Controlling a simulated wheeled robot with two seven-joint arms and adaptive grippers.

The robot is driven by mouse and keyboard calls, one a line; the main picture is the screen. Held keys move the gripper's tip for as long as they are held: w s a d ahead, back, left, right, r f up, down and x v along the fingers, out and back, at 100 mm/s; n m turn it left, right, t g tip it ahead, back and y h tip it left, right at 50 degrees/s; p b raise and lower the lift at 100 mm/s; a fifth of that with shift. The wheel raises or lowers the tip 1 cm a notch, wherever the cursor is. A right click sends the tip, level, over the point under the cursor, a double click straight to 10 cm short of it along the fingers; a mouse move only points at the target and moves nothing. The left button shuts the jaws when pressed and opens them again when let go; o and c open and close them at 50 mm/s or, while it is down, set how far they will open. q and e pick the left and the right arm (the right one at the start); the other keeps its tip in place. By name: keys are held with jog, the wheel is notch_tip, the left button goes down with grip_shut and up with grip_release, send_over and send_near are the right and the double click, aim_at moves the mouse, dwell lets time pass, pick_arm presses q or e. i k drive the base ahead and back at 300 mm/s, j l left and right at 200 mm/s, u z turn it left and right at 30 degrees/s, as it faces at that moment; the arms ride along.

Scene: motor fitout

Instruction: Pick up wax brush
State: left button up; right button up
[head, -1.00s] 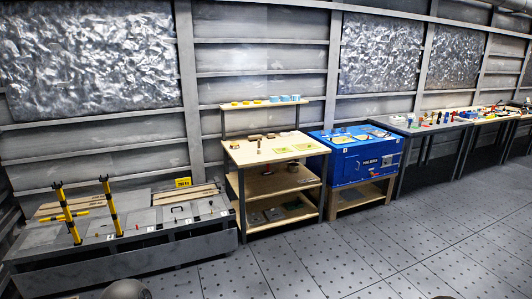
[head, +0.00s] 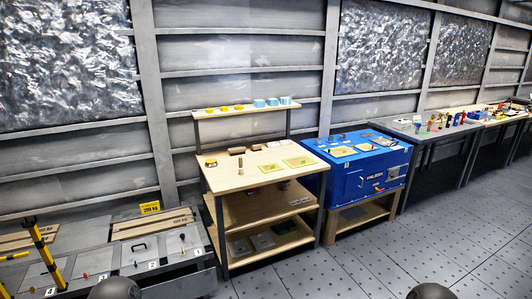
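I cannot make out for certain which thing is the wax brush at this size. The wooden workbench (head: 226,182) stands ahead. On its top are brown blocks (head: 237,150), a small upright piece (head: 240,164), a round yellowish item (head: 211,163) and two green-yellow mats (head: 299,162). Yellow items (head: 211,111) and light blue items (head: 272,102) sit on its raised back shelf. Neither gripper shows; only dark rounded parts of my own body show at the bottom edge.
A blue cabinet (head: 345,186) on a wooden stand is right of the bench. Long tables with small tools (head: 422,128) continue right. A low grey unit (head: 110,268) with yellow posts (head: 42,252) is at left. The grey floor (head: 330,270) in front is clear.

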aim_at(241, 172)
jog(key=i, duration=2.2)
